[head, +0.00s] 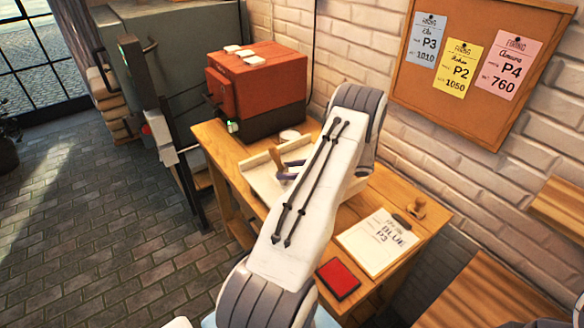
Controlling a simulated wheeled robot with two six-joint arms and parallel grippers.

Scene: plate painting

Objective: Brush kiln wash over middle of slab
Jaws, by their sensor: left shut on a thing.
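A pale, cream-coloured slab (258,184) lies on the wooden table, behind my left arm. My left gripper (287,170) is just above it, small and partly hidden by my own arm. It is shut on a wooden-handled tool, seemingly the brush (276,159), whose handle sticks up. The brush's lower end is hidden, so I cannot tell if it touches the slab. A small white round dish (290,136) stands behind the slab. My right gripper is not in view.
A red box-shaped kiln (257,88) stands at the table's back. A pinboard (482,112) with cards hangs on the wall. Brick floor at left is clear.

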